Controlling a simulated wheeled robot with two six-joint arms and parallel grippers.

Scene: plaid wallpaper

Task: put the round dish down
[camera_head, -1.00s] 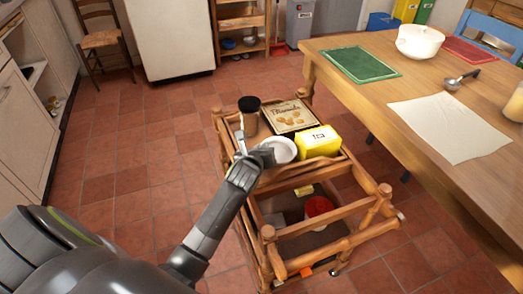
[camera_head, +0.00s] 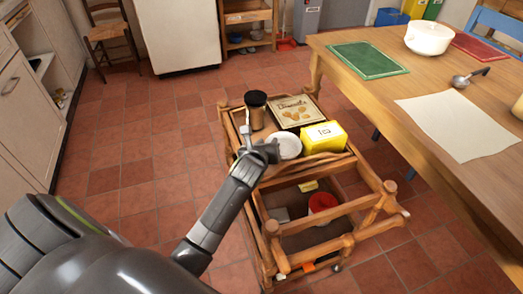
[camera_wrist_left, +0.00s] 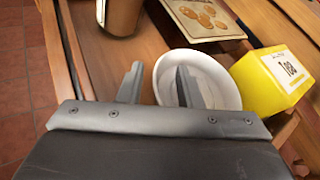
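The round white dish (camera_head: 285,146) is on the top tier of a wooden trolley (camera_head: 273,228), beside a yellow box (camera_head: 322,137). My left gripper (camera_head: 258,147) is at the dish's near left edge. In the left wrist view, the left gripper (camera_wrist_left: 155,85) has its fingers apart, one outside the dish (camera_wrist_left: 215,78) and one over its inside, with the rim between them. A gap shows between the fingers and the rim. The dish looks set down, though its underside is hidden. My right gripper is not in view.
A dark-lidded jar (camera_head: 255,112) and a flat box with a biscuit picture (camera_head: 292,112) stand behind the dish. A red-and-white container (camera_head: 322,203) is on the lower tier. A wooden table (camera_head: 440,100) stands to the right. Floor is free on the left.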

